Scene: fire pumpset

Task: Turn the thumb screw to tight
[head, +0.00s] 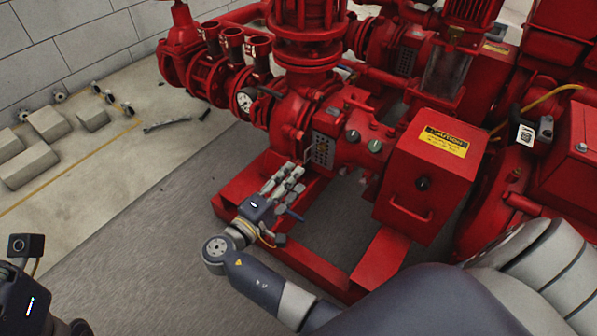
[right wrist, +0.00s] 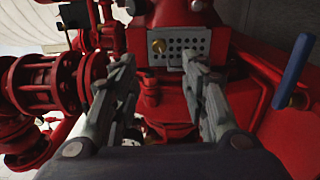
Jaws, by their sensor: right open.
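A small brass-coloured knob, which looks like the thumb screw (right wrist: 158,46), sits at the left side of a grey perforated plate (right wrist: 182,52) on the red pump. In the head view the plate (head: 322,150) shows on the pump, but I cannot make out the screw there. My right gripper (head: 291,170) is open and empty, its fingers pointing at the plate. In the right wrist view its fingers (right wrist: 158,64) stand apart below and either side of the screw, not visibly touching it. Part of my left gripper (head: 25,300) shows at the lower left; its fingers are hidden.
A red box with a caution label (head: 428,180) stands right of the plate. A blue lever (right wrist: 293,72) is right of my right gripper. Red frame beams (head: 315,272) run beneath. Grey blocks (head: 28,165) lie on the floor at left; the floor between is mostly clear.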

